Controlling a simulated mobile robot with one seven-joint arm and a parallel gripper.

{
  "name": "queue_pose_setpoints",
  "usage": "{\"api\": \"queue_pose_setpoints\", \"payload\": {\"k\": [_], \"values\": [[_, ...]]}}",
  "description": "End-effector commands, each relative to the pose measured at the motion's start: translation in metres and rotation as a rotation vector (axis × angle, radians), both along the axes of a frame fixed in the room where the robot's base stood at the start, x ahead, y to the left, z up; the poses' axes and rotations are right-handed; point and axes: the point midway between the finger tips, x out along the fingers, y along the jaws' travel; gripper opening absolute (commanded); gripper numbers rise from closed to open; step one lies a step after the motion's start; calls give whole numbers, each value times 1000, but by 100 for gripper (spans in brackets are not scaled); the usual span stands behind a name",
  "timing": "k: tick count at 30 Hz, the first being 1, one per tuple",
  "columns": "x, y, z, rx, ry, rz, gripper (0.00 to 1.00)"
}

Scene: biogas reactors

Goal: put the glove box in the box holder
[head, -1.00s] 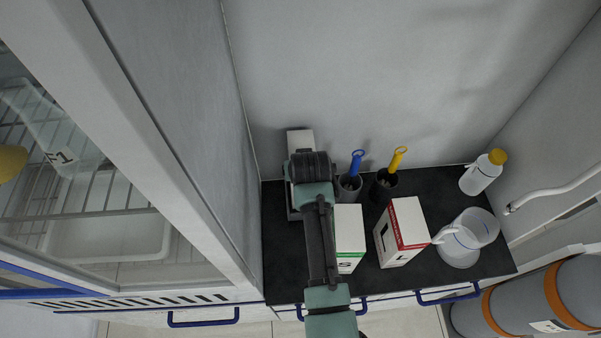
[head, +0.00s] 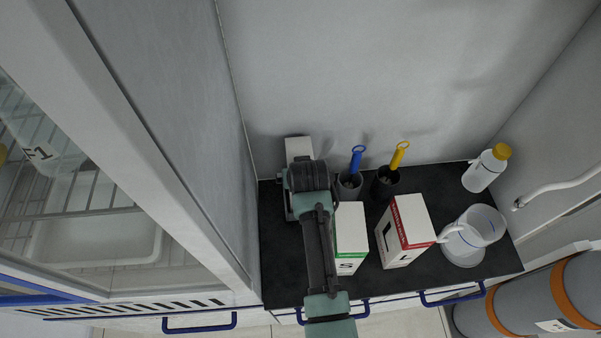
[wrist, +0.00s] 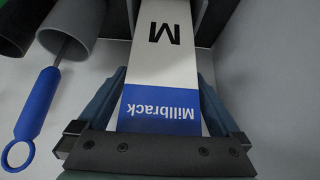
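The glove box (head: 298,147) is white with a blue end, marked "M" and "Millbrack" in the wrist view (wrist: 165,70). My gripper (wrist: 162,72) has a finger along each side of it, and both tips appear to touch it. In the head view my gripper (head: 300,174) is over the back left of the dark counter. The grey box holder (head: 289,207) shows only in part beneath my gripper. In the wrist view grey walls (wrist: 207,22) flank the far end of the box. My arm hides whether the box is inside the holder.
A green-marked "S" box (head: 350,230) and a red-marked "L" box (head: 404,232) stand to the right. Behind them are dark cups with a blue-handled tool (head: 357,160) and a yellow-handled tool (head: 399,156). A jug (head: 475,232) and a bottle (head: 484,172) stand far right.

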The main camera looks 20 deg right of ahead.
Motion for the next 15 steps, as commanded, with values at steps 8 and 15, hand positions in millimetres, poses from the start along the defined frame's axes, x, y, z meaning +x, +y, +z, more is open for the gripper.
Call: {"api": "queue_pose_setpoints", "payload": {"k": [8, 15], "values": [[0, 0, 5, 0, -1, 0, 100], [-13, 4, 25, 1, -3, 0, 100]]}}
